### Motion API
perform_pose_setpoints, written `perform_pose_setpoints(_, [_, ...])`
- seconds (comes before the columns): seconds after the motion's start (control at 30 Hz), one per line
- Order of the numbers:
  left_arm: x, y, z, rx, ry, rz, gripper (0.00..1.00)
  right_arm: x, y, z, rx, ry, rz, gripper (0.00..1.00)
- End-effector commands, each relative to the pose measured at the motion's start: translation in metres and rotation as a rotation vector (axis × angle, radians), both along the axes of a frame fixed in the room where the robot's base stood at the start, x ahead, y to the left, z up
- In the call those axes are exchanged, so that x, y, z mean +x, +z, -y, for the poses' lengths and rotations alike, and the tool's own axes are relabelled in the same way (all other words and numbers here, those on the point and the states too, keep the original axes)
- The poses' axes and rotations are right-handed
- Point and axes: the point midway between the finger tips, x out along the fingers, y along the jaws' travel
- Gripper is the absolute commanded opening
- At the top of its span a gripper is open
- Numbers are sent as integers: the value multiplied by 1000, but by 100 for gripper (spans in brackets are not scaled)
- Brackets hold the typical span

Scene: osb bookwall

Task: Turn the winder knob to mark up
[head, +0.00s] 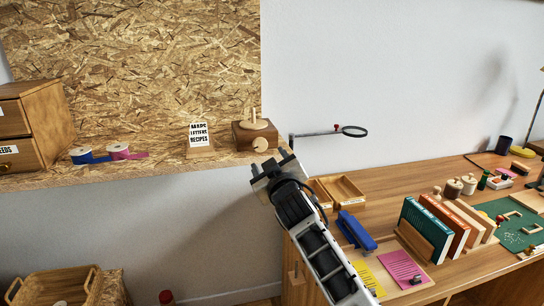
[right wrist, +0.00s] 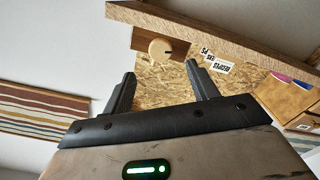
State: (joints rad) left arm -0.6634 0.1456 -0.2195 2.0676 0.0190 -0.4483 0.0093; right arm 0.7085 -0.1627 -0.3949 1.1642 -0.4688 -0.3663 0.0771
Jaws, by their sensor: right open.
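The winder is a small wooden box (head: 241,136) with a round disc and a peg on top, at the right end of the shelf. Its pale round knob (head: 260,144) is on the box's front. In the right wrist view, which is upside down, the knob (right wrist: 160,49) shows between and beyond my fingers; a small dark mark seems to lie toward its right side. My right gripper (head: 271,165) is open and empty, just below and in front of the knob, apart from it. It also shows in the right wrist view (right wrist: 160,75). My left gripper is not in view.
A label card (head: 199,136), ribbon spools (head: 119,151) and a drawer box (head: 35,125) stand on the OSB shelf. A magnifier on an arm (head: 340,131) sticks out right of the winder. The desk below holds books (head: 445,224), a blue stapler (head: 355,231) and a wooden tray (head: 340,190).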

Motion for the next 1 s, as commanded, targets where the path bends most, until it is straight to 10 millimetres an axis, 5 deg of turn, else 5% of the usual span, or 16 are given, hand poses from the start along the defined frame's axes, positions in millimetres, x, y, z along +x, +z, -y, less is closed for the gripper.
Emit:
perform_pose_setpoints(0.37, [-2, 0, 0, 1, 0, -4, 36, -2, -2, 1, 2, 1, -2, 59])
perform_pose_setpoints(0.47, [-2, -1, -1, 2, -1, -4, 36, -9, -23, 7, 18, -4, -34, 59])
perform_pose_setpoints(0.57, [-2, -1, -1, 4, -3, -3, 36, -31, -71, 24, 61, -17, -109, 59])
perform_pose_setpoints(0.67, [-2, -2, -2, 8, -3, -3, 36, -74, -137, 49, 122, -40, -219, 59])
perform_pose_setpoints(0.8, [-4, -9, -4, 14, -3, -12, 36, -163, -223, 87, 210, -79, -387, 59])
perform_pose_setpoints(0.9, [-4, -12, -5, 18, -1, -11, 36, -233, -264, 110, 260, -105, -499, 59])
perform_pose_setpoints(1.0, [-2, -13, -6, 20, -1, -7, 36, -295, -288, 127, 297, -125, -593, 36])
